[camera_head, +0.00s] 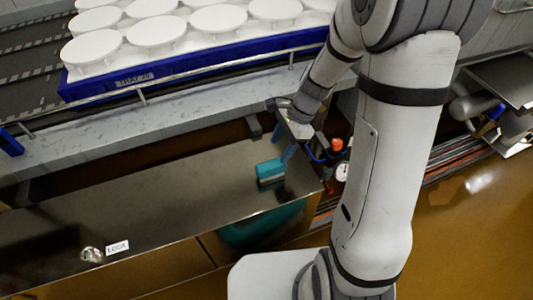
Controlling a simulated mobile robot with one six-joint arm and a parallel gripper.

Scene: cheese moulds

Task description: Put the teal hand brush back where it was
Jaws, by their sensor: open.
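The teal hand brush (270,173) is at the right end of the dark steel bench top (180,196). Its teal block shows; I cannot tell whether it rests on the top or is slightly above it. My gripper (286,148) is open, pointing down right at the brush. I cannot tell whether its fingers touch the brush or are around part of it. My wrist hides some of the space behind.
A blue tray (190,75) with several white round moulds (157,31) stands on the conveyor behind. A teal bin (258,229) is under the bench's right end. A label (117,247) and a small metal object (91,254) are front left. The bench middle is clear.

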